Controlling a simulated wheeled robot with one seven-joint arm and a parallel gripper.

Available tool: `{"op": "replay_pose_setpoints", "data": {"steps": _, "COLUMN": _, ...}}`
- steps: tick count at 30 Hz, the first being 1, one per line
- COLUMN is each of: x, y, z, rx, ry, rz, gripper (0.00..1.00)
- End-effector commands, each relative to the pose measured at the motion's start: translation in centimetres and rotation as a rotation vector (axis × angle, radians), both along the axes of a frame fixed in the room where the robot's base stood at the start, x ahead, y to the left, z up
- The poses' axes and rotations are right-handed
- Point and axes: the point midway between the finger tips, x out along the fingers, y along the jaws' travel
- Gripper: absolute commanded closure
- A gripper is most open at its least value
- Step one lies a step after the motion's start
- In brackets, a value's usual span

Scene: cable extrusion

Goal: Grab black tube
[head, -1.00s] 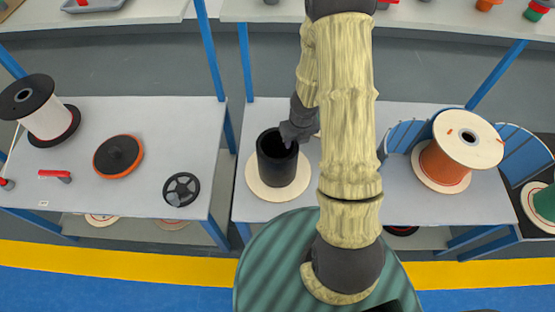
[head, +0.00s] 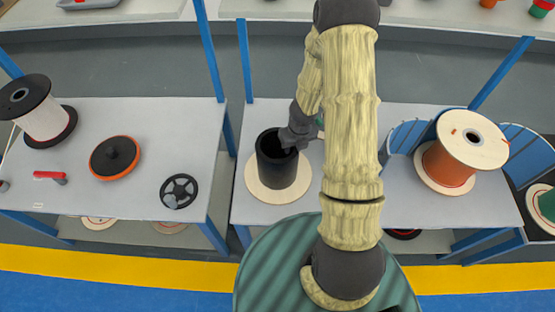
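The black tube (head: 276,168) is an open-topped black cylinder standing upright on a round cream disc (head: 262,190) on the middle table. My gripper (head: 291,142) is at the tube's upper right rim, reaching down from my arm. It is dark against the dark tube, so I cannot make out whether its fingers are apart or closed on the wall. The tube rests on the disc.
On the right of the table (head: 420,205) stands an orange-wound spool (head: 447,165) with blue curved pieces behind it. The left table holds a white spool (head: 42,120), an orange-rimmed black disc (head: 115,157), a red-handled tool (head: 50,176) and a black handwheel (head: 180,190).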

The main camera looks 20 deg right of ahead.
Motion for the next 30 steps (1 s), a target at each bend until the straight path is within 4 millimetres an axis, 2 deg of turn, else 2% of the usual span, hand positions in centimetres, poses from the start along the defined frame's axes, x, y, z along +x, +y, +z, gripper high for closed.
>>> {"op": "replay_pose_setpoints", "data": {"steps": 3, "x": 0.0, "y": 0.0, "z": 0.0, "rx": 0.000, "ry": 0.000, "rz": 0.000, "gripper": 0.60}}
{"op": "replay_pose_setpoints", "data": {"steps": 4, "x": 0.0, "y": 0.0, "z": 0.0, "rx": 0.000, "ry": 0.000, "rz": 0.000, "gripper": 0.64}}
{"op": "replay_pose_setpoints", "data": {"steps": 9, "x": 0.0, "y": 0.0, "z": 0.0, "rx": 0.000, "ry": 0.000, "rz": 0.000, "gripper": 0.97}}
{"op": "replay_pose_setpoints", "data": {"steps": 10, "x": 0.0, "y": 0.0, "z": 0.0, "rx": 0.000, "ry": 0.000, "rz": 0.000, "gripper": 1.00}}
{"op": "replay_pose_setpoints", "data": {"steps": 23, "x": 0.0, "y": 0.0, "z": 0.3, "rx": 0.000, "ry": -0.001, "rz": 0.001, "gripper": 1.00}}
{"op": "replay_pose_setpoints", "data": {"steps": 30, "x": 0.0, "y": 0.1, "z": 2.7, "rx": -0.001, "ry": -0.001, "rz": 0.001, "gripper": 1.00}}
